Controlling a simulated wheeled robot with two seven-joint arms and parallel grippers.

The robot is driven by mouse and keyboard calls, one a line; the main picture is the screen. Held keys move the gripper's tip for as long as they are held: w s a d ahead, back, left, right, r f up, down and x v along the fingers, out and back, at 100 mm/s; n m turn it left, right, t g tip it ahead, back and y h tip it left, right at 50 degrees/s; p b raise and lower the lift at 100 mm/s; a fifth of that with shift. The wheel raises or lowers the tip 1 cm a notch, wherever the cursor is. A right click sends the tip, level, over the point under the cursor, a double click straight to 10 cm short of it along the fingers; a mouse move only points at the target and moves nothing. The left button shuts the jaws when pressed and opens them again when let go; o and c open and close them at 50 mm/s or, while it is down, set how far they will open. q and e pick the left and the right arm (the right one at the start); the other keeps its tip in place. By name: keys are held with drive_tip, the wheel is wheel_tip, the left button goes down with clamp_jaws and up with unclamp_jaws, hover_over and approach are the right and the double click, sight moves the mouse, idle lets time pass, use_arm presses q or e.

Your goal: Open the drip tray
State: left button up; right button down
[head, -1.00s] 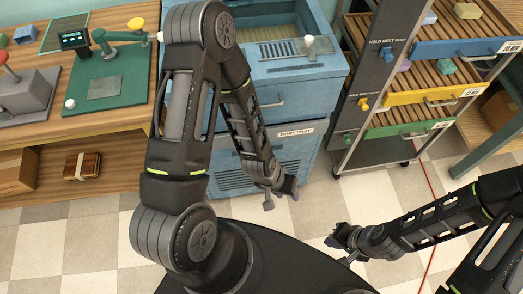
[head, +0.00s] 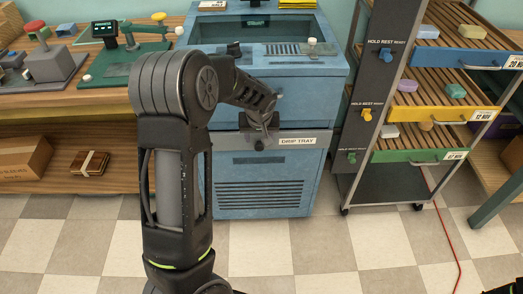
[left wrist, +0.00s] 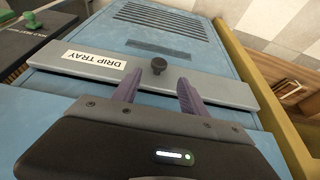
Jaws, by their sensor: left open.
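The drip tray is a grey front strip (head: 316,134) across the blue machine, with a white "DRIP TRAY" label (head: 297,141) and one dark round knob (head: 259,146). The strip looks shut against the machine. In the left wrist view the strip (left wrist: 220,90) appears upside down, with its knob (left wrist: 159,66) in line with the gap between my fingers. My left gripper (left wrist: 158,82) is open and empty, its purple fingertips just short of the knob, one to each side. In the head view my left gripper (head: 262,127) is at the strip, just above the knob.
The blue machine (head: 300,100) has a vented lower panel (head: 265,190). A rack (head: 405,160) with coloured drawers stands to the right. A wooden bench (head: 90,130) stands left. The checkered floor (head: 300,250) before the machine is clear; a red cord (head: 440,220) lies at right.

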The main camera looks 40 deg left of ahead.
sight(259, 146)
use_arm(q)
drive_tip(key=shift+d, duration=0.1)
drive_tip(key=shift+f, duration=0.1)
drive_tip(key=x, duration=0.7)
drive_tip(key=shift+w+f, duration=0.2)
drive_tip(key=shift+f, duration=0.1)
clamp_jaws()
idle(0.4)
idle(0.9)
